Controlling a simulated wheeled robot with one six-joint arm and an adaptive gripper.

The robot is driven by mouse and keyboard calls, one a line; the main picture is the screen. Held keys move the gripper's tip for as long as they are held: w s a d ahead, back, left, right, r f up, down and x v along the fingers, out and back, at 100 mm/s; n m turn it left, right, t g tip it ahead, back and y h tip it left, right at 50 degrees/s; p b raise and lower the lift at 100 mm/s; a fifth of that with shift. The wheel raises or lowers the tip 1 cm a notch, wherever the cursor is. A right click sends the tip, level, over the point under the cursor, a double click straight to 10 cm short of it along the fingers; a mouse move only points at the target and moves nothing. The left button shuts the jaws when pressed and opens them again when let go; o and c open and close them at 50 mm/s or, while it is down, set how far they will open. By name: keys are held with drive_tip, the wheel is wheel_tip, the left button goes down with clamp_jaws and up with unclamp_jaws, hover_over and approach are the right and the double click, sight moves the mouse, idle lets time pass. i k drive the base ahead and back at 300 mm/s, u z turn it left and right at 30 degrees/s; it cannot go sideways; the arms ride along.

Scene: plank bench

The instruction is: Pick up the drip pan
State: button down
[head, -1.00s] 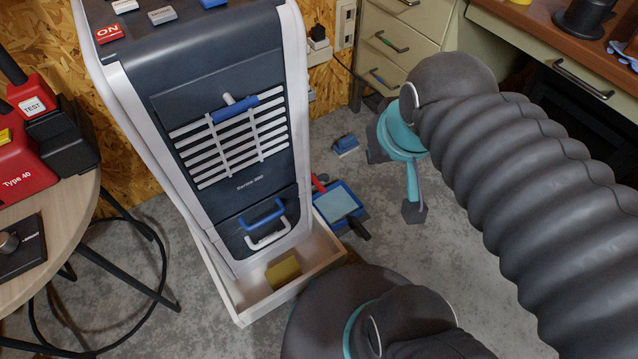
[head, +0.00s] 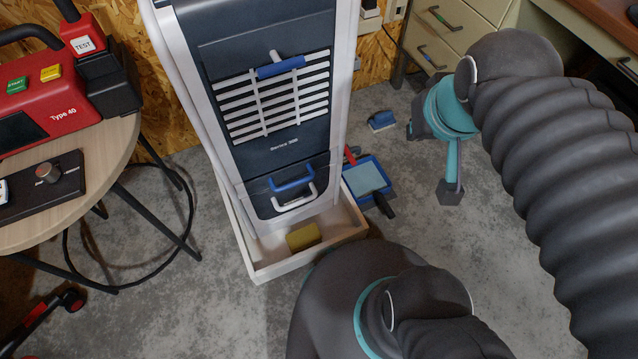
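A low, pale open-topped tray (head: 262,272) sits on the floor around the foot of a tall grey-and-white machine (head: 270,140). A shallow blue pan (head: 366,177) with a light-blue inside lies on the floor just right of the machine. No label shows which of the two is the drip pan. My gripper (head: 437,158), teal and dark grey, hangs at the end of my ribbed arm. In the picture it is right of the blue pan and apart from it. One finger with a dark tip points down. The other finger is not clear, and I see nothing held.
A yellow sponge-like block (head: 303,237) lies in the pale tray. A dark-handled tool (head: 383,204) is by the blue pan. A blue brush-like item (head: 381,121) lies behind. A round table (head: 120,165) stands left, drawers (head: 440,30) at the back right. Floor between is clear.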

sight(367, 181)
drive_tip(key=k, duration=0.5)
drive_tip(key=u, duration=4.75)
drive_tip(key=k, duration=1.35)
drive_tip(key=z, duration=0.6)
drive_tip(key=i, duration=1)
drive_tip(key=k, duration=0.7)
drive_tip(key=u, duration=0.05)
